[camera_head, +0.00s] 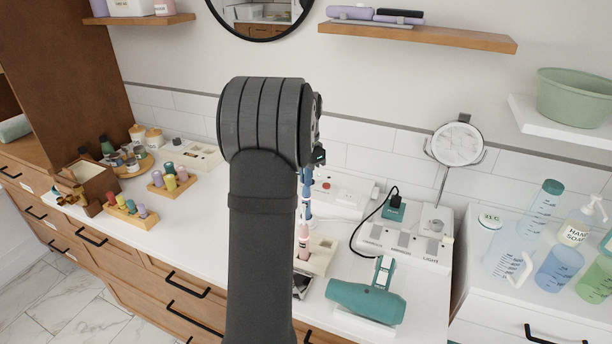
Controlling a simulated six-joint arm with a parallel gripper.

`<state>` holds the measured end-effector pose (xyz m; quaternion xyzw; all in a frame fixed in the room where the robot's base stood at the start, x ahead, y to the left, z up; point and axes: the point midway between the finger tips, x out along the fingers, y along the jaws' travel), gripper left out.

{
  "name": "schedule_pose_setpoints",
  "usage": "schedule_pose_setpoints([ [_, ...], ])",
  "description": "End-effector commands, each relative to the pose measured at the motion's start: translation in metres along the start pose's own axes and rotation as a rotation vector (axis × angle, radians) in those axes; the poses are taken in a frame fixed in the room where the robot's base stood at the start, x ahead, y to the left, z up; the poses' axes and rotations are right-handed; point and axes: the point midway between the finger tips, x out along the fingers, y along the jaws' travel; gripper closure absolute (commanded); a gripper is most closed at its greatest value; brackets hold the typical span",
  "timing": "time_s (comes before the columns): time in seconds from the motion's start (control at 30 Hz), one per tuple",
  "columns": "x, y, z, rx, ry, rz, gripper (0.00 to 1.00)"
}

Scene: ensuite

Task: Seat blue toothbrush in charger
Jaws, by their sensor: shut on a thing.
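My gripper (318,156) is mostly hidden behind my dark arm; only a sliver shows at its right edge. The blue toothbrush (307,190) hangs upright below it, partly covered by the arm, and my gripper is shut on it. A pink upright piece (303,242) shows directly below the blue part; I cannot tell whether they touch or only overlap in this view. A cream block (320,256) stands around or behind the pink piece on the counter and may be the charger. Its left side is hidden by my arm.
A teal hair dryer (368,300) lies at the front right of the counter (225,240). Behind it are a white outlet box (405,240) with a black cable and a round mirror (458,144) on a stand. Wooden trays of coloured pegs (130,210) stand left.

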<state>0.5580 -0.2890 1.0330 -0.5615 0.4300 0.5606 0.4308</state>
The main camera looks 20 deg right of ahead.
Motion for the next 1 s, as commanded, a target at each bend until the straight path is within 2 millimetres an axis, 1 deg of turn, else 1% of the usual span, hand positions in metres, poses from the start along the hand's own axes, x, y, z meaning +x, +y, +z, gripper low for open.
schedule_pose_setpoints([
  [0.03, 0.002, 0.0, 0.0, 0.0, -0.001, 0.001, 0.9],
  [0.13, 0.001, 0.0, 0.0, 0.0, 0.0, 0.0, 0.71],
  [0.4, 0.0, 0.0, 0.0, 0.0, 0.0, 0.0, 0.71],
  [0.53, -0.008, 0.0, -0.001, 0.0, 0.002, -0.002, 0.71],
  [0.67, -0.029, -0.001, -0.001, 0.0, 0.003, -0.003, 0.71],
  [0.9, -0.082, -0.001, -0.001, 0.0, 0.003, -0.002, 0.71],
  [1.0, -0.099, 0.0, 0.0, 0.0, 0.002, 0.0, 0.71],
])
